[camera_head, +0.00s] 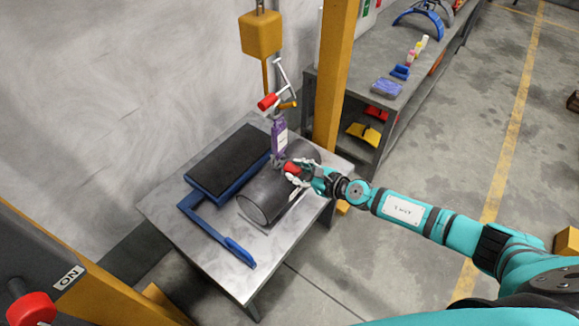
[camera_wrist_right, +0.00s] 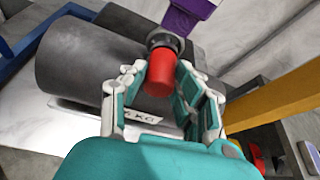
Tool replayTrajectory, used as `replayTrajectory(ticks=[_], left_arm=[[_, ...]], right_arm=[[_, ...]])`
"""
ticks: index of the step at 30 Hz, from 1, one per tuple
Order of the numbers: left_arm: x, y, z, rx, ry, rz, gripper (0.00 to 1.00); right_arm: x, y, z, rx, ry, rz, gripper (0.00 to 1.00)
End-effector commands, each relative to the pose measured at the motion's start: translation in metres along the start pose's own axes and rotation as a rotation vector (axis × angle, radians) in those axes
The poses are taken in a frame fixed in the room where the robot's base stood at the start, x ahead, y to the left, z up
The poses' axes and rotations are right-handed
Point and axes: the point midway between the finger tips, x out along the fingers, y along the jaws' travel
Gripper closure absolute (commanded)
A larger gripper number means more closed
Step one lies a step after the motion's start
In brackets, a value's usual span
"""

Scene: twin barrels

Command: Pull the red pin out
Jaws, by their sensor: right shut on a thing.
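The red pin (camera_head: 291,168) is a short red cylinder at the dark grey barrel (camera_head: 262,203), which lies on its side on a metal table. In the right wrist view the red pin (camera_wrist_right: 160,76) stands in front of a dark round collar (camera_wrist_right: 164,40) beside the barrel (camera_wrist_right: 85,60). My right gripper (camera_head: 298,172) reaches in from the right and is shut on the red pin, with a finger on each side. The pin's far end is hidden at the collar, so I cannot tell how deep it sits. My left gripper is not in view.
On the table (camera_head: 222,268), a black pad in a blue frame (camera_head: 188,182) lies left of the barrel. A purple part (camera_head: 279,137) stands behind the pin, below a red-handled lever (camera_head: 268,101). A yellow post (camera_head: 336,75) rises close behind the table; a shelf (camera_head: 392,97) stands beyond.

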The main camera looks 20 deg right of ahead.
Motion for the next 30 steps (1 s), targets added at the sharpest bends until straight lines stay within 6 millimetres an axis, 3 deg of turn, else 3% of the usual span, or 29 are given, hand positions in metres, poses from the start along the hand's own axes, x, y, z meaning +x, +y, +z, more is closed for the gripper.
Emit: replayTrajectory(ticks=[30], left_arm=[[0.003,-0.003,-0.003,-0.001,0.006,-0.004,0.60]], right_arm=[[-0.011,-0.001,-0.004,0.000,-0.001,-0.001,1.00]])
